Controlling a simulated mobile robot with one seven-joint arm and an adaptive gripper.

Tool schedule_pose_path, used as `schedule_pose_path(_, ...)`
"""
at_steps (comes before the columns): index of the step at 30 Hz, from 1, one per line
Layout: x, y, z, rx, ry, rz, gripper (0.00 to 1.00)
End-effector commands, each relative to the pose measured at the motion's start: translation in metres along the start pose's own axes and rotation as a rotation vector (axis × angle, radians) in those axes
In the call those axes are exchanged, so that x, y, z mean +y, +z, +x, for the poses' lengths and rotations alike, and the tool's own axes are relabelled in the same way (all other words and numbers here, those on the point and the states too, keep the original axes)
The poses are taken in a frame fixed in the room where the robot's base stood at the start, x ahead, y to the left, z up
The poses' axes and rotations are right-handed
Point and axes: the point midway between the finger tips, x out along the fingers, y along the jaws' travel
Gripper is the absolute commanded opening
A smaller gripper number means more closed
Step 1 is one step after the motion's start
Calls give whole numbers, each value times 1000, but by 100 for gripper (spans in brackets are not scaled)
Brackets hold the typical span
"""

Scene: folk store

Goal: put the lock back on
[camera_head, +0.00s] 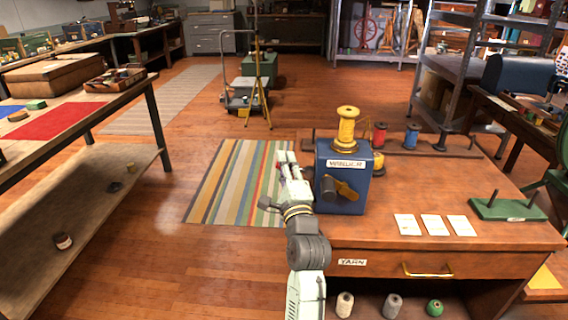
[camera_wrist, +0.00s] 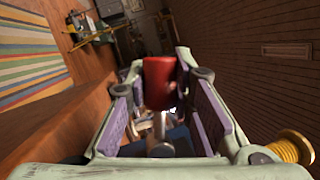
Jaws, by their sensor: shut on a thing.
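A grey metal pin (camera_wrist: 160,126) shows below the red piece; I cannot tell for sure that this is the lock.
The winder stands on the wooden table (camera_head: 480,185). Three pale cards (camera_head: 435,225) and a green peg stand (camera_head: 508,208) lie to its right. Red (camera_head: 379,134) and blue (camera_head: 411,135) spools stand behind. Open floor and a striped rug (camera_head: 235,185) lie to the left.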

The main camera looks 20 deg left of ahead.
Motion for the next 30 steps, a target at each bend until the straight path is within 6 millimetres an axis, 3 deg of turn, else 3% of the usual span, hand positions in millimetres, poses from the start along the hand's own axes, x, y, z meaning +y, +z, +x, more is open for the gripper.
schedule_pose_path(9, -10, -1, 2, 21, -41, 119, 0)
schedule_pose_path(26, -12, -2, 2, 25, -53, 148, 0)
schedule_pose_path(27, -12, -2, 2, 25, -53, 148, 24)
schedule_pose_path(30, -12, -2, 2, 25, -53, 147, 30)
